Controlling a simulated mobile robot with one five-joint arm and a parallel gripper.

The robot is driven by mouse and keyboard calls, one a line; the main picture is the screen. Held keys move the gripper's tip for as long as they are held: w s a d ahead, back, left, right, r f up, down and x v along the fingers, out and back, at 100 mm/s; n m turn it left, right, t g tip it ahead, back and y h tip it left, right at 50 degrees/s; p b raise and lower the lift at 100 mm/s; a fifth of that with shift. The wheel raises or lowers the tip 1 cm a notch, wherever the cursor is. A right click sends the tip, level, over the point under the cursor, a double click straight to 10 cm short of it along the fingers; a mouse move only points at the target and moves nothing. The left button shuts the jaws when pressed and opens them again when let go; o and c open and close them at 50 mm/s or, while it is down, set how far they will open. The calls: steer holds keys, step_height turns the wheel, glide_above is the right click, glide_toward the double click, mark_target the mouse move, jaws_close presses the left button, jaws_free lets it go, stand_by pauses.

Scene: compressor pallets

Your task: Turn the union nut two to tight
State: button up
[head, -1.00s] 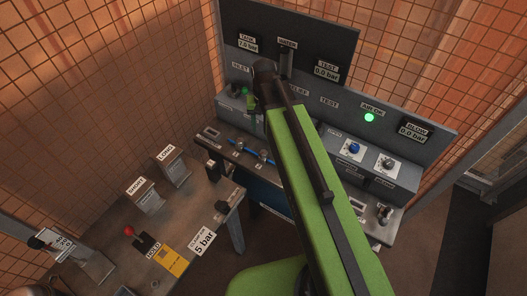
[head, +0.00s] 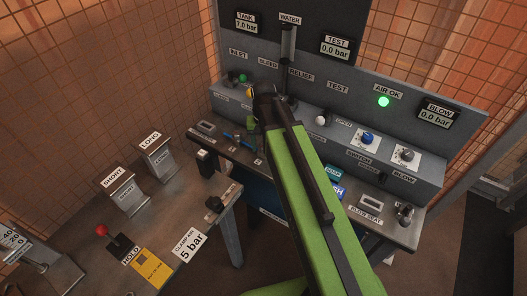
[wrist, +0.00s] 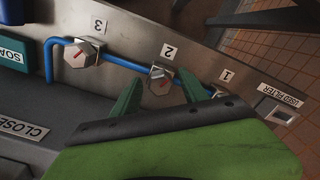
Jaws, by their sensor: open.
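Union nut two (wrist: 160,78) is a grey hex nut with a red mark, on the blue pipe (wrist: 122,63) beside the label 2 in the wrist view. My gripper (wrist: 158,79) is open, with its two green fingers on either side of the nut in that picture. I cannot tell whether the fingers touch it or how far above it they are. In the head view my arm hides most of the pipe, and nut two cannot be made out.
Nut three (wrist: 83,53), also with a red mark, sits left on the same pipe. Nut one (wrist: 221,93) is partly hidden behind my gripper. The gauge panel (head: 345,75) rises behind the bench. A side table (head: 100,225) with stands and a red knob is at left.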

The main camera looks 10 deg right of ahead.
jaws_close()
stand_by(0.3)
steer(key=shift+m, duration=0.3)
steer(key=m, duration=0.5)
steer(key=shift+m, duration=0.3)
steer(key=m, duration=0.6)
steer(key=shift+w+a, duration=0.1)
steer(key=shift+w, duration=0.05)
steer(key=shift+m, duration=0.3)
